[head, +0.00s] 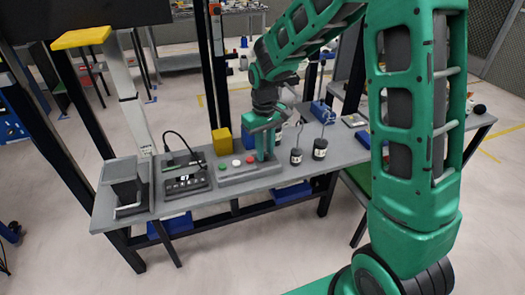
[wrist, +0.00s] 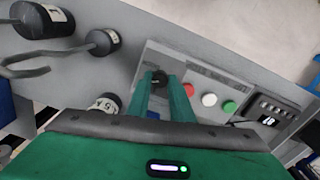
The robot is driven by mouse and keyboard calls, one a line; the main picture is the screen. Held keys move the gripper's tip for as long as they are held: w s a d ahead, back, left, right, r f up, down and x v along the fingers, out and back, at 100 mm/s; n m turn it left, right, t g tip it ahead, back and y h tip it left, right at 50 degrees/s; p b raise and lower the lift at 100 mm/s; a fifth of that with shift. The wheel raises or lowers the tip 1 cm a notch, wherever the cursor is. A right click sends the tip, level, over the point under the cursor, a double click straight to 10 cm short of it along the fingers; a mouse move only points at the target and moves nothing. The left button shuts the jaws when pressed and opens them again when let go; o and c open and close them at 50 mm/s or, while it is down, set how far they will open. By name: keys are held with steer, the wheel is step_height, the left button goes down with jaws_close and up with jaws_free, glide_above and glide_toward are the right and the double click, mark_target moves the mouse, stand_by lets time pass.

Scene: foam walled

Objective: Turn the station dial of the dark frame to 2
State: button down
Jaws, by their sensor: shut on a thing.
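A grey control panel (head: 235,178) lies on the bench and also shows in the wrist view (wrist: 195,75). It carries red, white and green buttons in a row. At the end beyond the red button is a black dial (wrist: 158,76). My gripper (head: 265,157) points down over that end, its green fingers shut on the dial; they also show in the wrist view (wrist: 160,88). In the head view the gripper hides the dial. The dial's setting and any numbers around it cannot be read.
A dark device with a lit display (head: 187,182) stands beside the panel's left end. Beyond it is a grey holder (head: 126,185). A yellow block (head: 222,141) stands behind the panel. Black labelled weights with hooks (head: 320,148) (head: 296,156) stand close right of my gripper.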

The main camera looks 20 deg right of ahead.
mark_target(265, 155)
steer(key=shift+n, duration=0.6)
steer(key=shift+w, duration=0.1)
steer(key=c, duration=1.6)
jaws_free()
steer(key=shift+o, duration=0.2)
steer(key=shift+r, duration=0.1)
step_height(265, 155, up, 11)
steer(key=shift+a+f, duration=0.15)
steer(key=shift+f, duration=0.05)
